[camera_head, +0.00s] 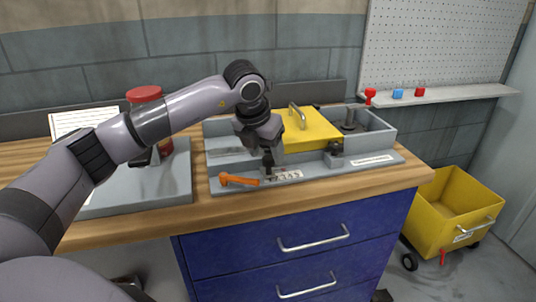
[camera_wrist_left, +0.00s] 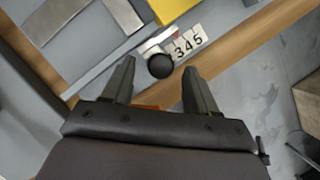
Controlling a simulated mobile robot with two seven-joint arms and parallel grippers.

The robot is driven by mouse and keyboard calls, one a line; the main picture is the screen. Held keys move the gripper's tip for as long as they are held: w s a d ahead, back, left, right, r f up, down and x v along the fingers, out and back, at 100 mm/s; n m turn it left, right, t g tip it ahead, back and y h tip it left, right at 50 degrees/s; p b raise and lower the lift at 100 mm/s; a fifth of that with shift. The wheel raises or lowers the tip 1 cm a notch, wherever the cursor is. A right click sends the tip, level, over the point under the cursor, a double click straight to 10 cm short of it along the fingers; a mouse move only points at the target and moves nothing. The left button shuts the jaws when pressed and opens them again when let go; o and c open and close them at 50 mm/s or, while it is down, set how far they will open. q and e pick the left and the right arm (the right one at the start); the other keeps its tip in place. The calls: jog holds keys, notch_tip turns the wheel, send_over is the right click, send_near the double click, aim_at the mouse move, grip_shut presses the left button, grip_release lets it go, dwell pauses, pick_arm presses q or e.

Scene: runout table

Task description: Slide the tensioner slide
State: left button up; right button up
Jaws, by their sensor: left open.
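The tensioner slide shows in the left wrist view as a round black knob (camera_wrist_left: 160,66) on a pale carriage beside a white number strip (camera_wrist_left: 188,45) reading 3, 4, 5. In the head view the strip (camera_head: 287,174) lies on the front ledge of the grey machine, and the knob is mostly hidden by my gripper. My left gripper (camera_head: 268,172) points down over this ledge, open. In the left wrist view its fingers stand either side of the knob; I cannot tell whether they touch it. My right gripper is not in view.
An orange lever (camera_head: 238,181) lies just left of my left gripper, on the same ledge. A yellow cover (camera_head: 312,132) with a metal handle stands behind it. A black knob (camera_head: 336,147) is to the right. A yellow bin (camera_head: 455,210) stands on the floor at right.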

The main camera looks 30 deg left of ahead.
pick_arm(q)
jog(key=shift+x, duration=1.05)
grip_shut()
jog(key=shift+s+a, duration=0.35)
jog(key=shift+s, duration=0.1)
jog(key=shift+s+a+b, duration=0.3)
jog(key=shift+s+a, duration=0.25)
jog(key=shift+s, duration=0.1)
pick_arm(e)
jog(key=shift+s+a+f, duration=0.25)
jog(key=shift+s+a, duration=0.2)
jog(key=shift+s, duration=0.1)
pick_arm(q)
jog(key=shift+d, duration=0.1)
grip_release()
jog(key=shift+w, duration=0.1)
